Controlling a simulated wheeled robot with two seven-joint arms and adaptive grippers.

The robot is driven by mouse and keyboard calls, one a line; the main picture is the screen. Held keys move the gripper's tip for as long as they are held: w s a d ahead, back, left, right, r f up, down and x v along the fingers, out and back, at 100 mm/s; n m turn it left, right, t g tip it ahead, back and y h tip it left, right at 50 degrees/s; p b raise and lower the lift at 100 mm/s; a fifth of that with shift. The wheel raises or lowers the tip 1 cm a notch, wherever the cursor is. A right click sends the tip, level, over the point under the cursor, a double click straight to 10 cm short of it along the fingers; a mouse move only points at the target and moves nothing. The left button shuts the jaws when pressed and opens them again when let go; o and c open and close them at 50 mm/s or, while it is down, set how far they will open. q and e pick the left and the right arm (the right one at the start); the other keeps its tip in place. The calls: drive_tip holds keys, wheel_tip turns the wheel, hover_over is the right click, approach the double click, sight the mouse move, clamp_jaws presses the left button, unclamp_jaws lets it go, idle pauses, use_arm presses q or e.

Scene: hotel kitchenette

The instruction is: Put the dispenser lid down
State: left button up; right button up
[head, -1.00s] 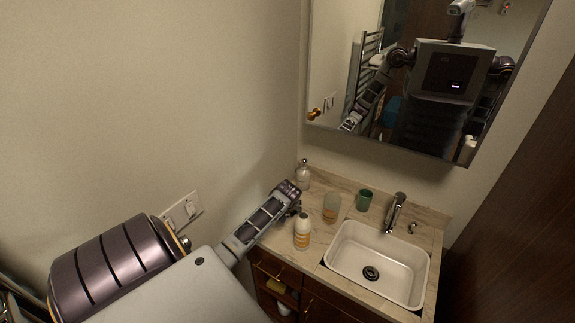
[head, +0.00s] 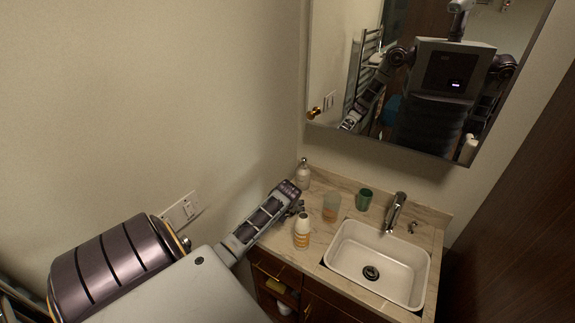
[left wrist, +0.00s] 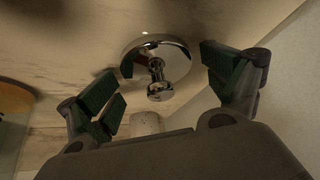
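The dispenser lid (left wrist: 168,88), a shiny chrome disc with a round knob, shows in the left wrist view against the pale marbled counter top (left wrist: 75,40). My left gripper (left wrist: 162,70) is open, with one dark green finger pad on each side of the lid. A gap shows beside the right pad; the left pad is close to the disc's edge, and I cannot tell if it touches. In the head view my left gripper (head: 298,207) is at the counter's left end, and the lid is hidden there. My right gripper is not in view.
A dispenser bottle (head: 303,180) with a chrome top stands in the back corner. A tumbler (head: 331,207), a green cup (head: 364,200) and the white sink (head: 345,262) are further right.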

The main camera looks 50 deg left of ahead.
use_arm(q)
drive_tip(key=shift+r, duration=0.4)
drive_tip(key=b+v, duration=0.1)
drive_tip(key=v, duration=1.1)
drive_tip(key=shift+b, duration=0.3)
drive_tip(key=shift+a+f, duration=0.1)
